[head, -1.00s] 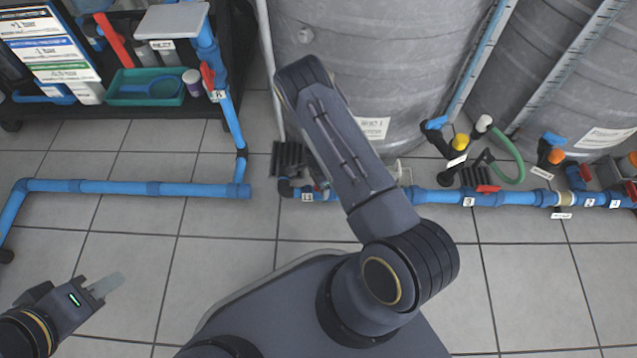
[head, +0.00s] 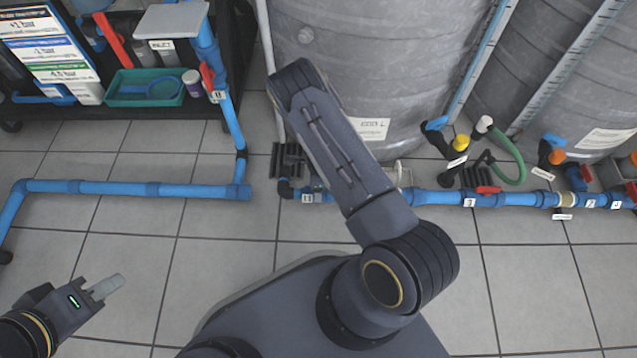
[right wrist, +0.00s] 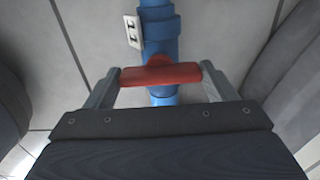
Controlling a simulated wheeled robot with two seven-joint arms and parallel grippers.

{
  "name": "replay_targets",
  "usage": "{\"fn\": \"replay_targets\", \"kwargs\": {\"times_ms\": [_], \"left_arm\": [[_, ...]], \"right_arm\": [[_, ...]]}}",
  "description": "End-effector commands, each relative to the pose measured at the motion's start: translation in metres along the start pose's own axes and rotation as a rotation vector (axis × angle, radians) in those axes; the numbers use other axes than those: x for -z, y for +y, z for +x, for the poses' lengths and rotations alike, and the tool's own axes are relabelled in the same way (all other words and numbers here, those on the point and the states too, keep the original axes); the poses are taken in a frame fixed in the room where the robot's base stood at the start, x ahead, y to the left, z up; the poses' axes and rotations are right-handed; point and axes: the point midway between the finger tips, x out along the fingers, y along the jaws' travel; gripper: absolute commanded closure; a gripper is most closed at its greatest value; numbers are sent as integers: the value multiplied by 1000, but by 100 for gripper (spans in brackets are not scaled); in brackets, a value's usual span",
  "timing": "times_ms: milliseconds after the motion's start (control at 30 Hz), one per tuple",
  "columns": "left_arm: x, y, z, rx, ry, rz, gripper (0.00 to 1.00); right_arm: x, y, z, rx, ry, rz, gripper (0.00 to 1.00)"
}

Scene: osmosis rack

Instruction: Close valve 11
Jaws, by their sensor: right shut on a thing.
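The valve's red handle (right wrist: 160,74) shows in the right wrist view, lying crosswise over the blue pipe (right wrist: 160,25). My right gripper (right wrist: 160,82) is shut on this handle, with one grey finger at each end of it. A white tag (right wrist: 132,32) with dark marks, hard to read, sits on the pipe beside it. In the head view, the tag (head: 307,198), apparently 11, is on the floor pipe beside my right forearm, which hides the handle and right gripper. My left gripper (head: 105,287) is low at the left, over bare floor; its finger gap is not clear.
Large grey tanks (head: 365,60) stand behind the pipe. Another red-handled valve (head: 488,190) lies further right on the pipe. A black rack (head: 235,45) with a green tray (head: 125,90) is at the upper left. A blue pipe (head: 115,188) crosses the left floor.

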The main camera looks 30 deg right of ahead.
Motion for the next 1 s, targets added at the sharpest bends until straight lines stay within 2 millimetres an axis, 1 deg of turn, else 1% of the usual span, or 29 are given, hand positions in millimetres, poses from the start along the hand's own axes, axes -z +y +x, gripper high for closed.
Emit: {"fn": "replay_targets", "kwargs": {"times_ms": [300,333,467,667,767,867,1000], "left_arm": [[0,0,0,0,0,0,66],[0,0,0,0,0,0,66],[0,0,0,0,0,0,66],[0,0,0,0,0,0,66],[2,1,-3,0,0,0,66],[5,4,-10,0,0,0,66],[10,9,-20,0,0,0,66]], "right_arm": [[1,-1,0,2,1,9,45],[1,-1,0,2,1,9,18],[1,0,0,1,1,7,1],[0,0,0,0,0,5,0],[0,0,-6,1,0,5,0],[0,0,-21,1,0,5,0],[0,-1,-47,3,0,5,0]]}}
